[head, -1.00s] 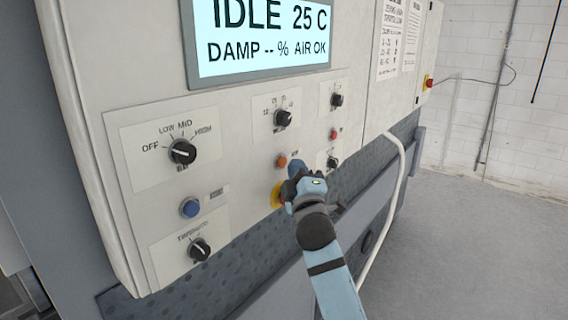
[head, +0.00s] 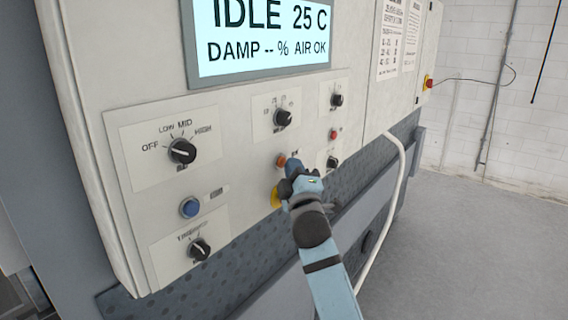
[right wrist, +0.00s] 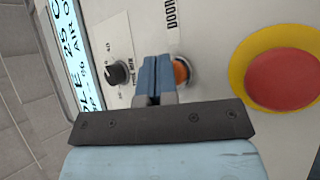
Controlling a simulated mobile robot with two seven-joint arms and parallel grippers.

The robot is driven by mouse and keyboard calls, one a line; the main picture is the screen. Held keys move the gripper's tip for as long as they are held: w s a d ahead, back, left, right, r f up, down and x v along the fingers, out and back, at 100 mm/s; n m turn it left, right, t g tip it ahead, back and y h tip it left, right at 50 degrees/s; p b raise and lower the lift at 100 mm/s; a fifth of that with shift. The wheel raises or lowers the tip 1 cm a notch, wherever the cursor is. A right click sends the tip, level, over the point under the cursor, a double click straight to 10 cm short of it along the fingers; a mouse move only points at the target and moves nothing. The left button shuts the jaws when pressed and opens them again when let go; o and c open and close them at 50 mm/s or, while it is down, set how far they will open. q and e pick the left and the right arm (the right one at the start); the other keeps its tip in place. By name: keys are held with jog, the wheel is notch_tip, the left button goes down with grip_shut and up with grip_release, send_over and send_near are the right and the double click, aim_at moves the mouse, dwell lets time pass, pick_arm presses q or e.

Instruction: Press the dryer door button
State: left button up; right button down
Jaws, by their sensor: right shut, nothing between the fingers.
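The orange button (head: 281,160) sits on the pale control panel, and its right part is close behind my gripper in the head view. In the right wrist view the orange button (right wrist: 181,72) is partly hidden by my fingers, beside a label that reads "DOOR". My right gripper (head: 293,165) is shut and empty, with its blue fingertips right beside the button. The closed fingers also show in the right wrist view (right wrist: 156,68), overlapping the button's edge; I cannot tell whether they touch it. My left gripper is not in view.
A red emergency button on a yellow ring (right wrist: 285,80) is close by, mostly hidden by my gripper in the head view. The display (head: 262,38) reads IDLE.

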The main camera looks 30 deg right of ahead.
jog(key=shift+w, duration=0.15)
dwell(0.5)
jog(key=shift+s+d+p, duration=0.3)
jog(key=shift+s+p, duration=0.05)
jog(key=shift+s, duration=0.5)
jog(key=s, duration=0.1)
jog(key=s+d+p, duration=0.1)
jog(key=s, duration=0.1)
jog(key=s+d, duration=0.1)
jog(key=shift+s, duration=0.3)
dwell(0.5)
